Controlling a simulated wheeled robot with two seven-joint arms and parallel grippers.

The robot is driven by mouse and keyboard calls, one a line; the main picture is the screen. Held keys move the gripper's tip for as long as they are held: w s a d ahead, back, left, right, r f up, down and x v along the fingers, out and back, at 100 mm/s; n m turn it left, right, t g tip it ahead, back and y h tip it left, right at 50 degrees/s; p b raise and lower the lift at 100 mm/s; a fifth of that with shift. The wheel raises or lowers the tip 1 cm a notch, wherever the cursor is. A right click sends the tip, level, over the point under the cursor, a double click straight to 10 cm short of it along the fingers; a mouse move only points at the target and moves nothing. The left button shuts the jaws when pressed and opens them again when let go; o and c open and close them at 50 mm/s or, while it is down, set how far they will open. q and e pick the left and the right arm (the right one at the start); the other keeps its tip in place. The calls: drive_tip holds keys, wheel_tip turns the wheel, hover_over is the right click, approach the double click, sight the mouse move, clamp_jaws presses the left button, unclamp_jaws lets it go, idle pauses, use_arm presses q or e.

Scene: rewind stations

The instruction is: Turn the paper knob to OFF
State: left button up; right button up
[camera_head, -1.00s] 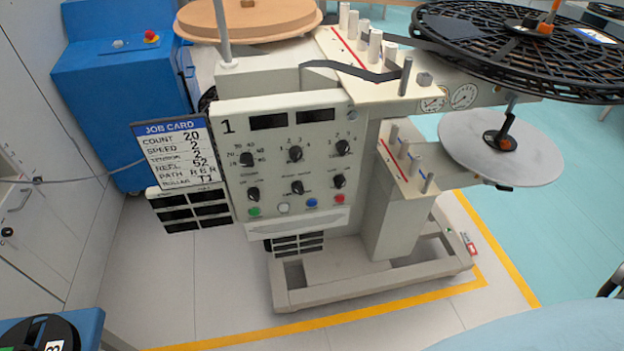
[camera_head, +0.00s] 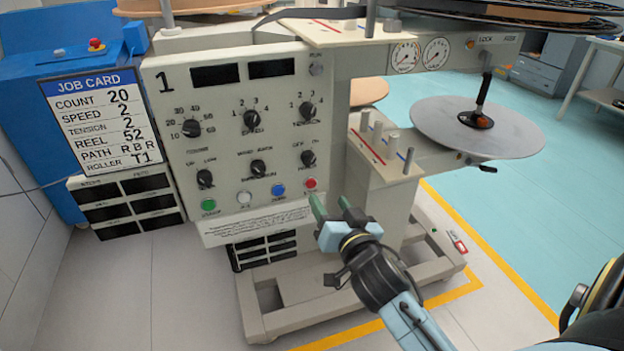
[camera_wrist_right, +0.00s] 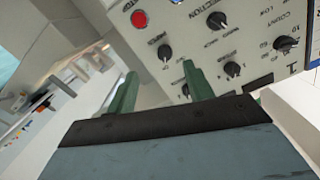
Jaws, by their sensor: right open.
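The paper knob (camera_head: 308,158) is a small black knob at the right end of the lower knob row on the cream control panel, with small labels above it. I cannot tell its setting surely. In the wrist view, a black knob (camera_wrist_right: 164,52) beside a red button appears to be the same one. My right gripper (camera_head: 331,206) is open, with green fingers apart and nothing between them. It is below and slightly right of the knob, near the panel's lower right corner, and not touching the knob. My left gripper is not in view.
Other black knobs and a row of green, white, blue and red buttons (camera_head: 310,183) share the panel. A post-topped shelf (camera_head: 385,165) and a grey disc (camera_head: 478,127) stick out at the right. A job card (camera_head: 100,120) hangs left. Open floor lies in front.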

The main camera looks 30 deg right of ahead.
sight(312, 162)
drive_tip(key=shift+t, duration=0.3)
drive_tip(key=x, duration=0.3)
drive_tip(key=r+b+x, duration=0.1)
drive_tip(key=x, duration=0.2)
drive_tip(key=r+b+x, duration=0.1)
drive_tip(key=x, duration=0.2)
drive_tip(key=shift+w+d, duration=0.3)
drive_tip(key=shift+w, duration=0.05)
drive_tip(key=b+x, duration=0.1)
drive_tip(key=x, duration=0.1)
drive_tip(key=shift+w+d, duration=0.15)
drive_tip(key=shift+w, duration=0.45)
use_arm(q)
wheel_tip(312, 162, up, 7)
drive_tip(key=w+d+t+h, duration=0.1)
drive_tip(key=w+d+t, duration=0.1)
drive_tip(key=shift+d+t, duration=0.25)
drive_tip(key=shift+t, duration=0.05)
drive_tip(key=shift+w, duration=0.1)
use_arm(e)
drive_tip(key=c, duration=1)
